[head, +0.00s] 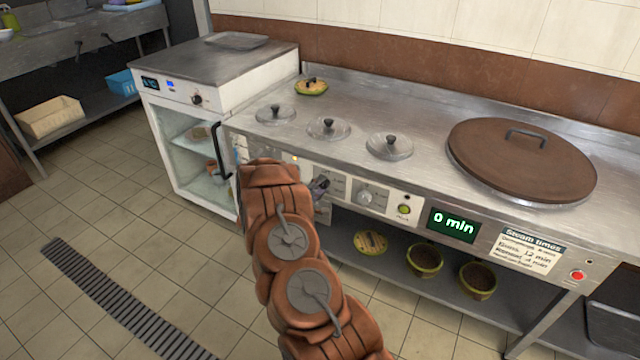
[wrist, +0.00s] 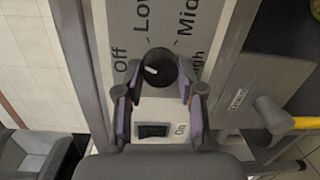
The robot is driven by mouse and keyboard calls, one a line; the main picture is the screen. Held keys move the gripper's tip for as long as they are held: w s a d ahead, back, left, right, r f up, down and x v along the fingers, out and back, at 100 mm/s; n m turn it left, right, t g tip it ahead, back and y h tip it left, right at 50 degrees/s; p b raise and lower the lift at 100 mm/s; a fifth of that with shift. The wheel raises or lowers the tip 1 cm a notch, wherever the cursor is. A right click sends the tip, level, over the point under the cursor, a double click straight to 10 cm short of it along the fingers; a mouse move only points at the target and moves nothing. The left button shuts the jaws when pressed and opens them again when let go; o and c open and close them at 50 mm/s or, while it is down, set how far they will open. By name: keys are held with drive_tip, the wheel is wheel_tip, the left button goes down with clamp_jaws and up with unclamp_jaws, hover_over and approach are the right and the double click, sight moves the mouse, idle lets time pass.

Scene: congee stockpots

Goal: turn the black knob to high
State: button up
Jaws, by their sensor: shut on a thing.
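In the head view my arm covers this part of the counter's front panel, so the knob cannot be made out there.
A black rocker switch (wrist: 153,131) marked On sits below the knob. In the head view, a pale knob (head: 365,197), a green button (head: 403,209) and a "0 min" display (head: 453,225) are further right. Small lids (head: 389,146) and a large brown lid (head: 521,160) lie on the counter.

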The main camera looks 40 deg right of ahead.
drive_tip(key=m, duration=0.3)
drive_tip(key=shift+m+p, duration=0.3)
drive_tip(key=shift+p, duration=0.05)
drive_tip(key=m, duration=0.3)
drive_tip(key=shift+s+r+t+y, duration=0.1)
drive_tip(key=shift+t+y, duration=0.2)
drive_tip(key=m+b, duration=0.1)
drive_tip(key=m, duration=0.2)
drive_tip(key=shift+m, duration=0.3)
drive_tip(key=m+t+b, duration=0.1)
drive_tip(key=m+b, duration=0.1)
drive_tip(key=m, duration=0.2)
drive_tip(key=shift+s, duration=0.15)
drive_tip(key=m+b, duration=0.1)
drive_tip(key=m, duration=0.1)
drive_tip(key=m+b, duration=0.2)
drive_tip(key=shift+s+f+t, duration=0.1)
drive_tip(key=shift+f+t, duration=0.1)
drive_tip(key=shift+t, duration=0.1)
drive_tip(key=m+b, duration=0.3)
drive_tip(key=shift+d+m+b, duration=0.15)
drive_tip(key=shift+m+b, duration=0.15)
drive_tip(key=m+b, duration=0.4)
drive_tip(key=shift+s+f+t+b, duration=0.1)
drive_tip(key=shift+f+t+b, duration=0.05)
drive_tip(key=shift+t+b, duration=0.2)
drive_tip(key=m+b, duration=0.2)
drive_tip(key=shift+m+t+b, duration=0.25)
drive_tip(key=shift+m+b, duration=0.15)
drive_tip(key=shift+r, duration=0.25)
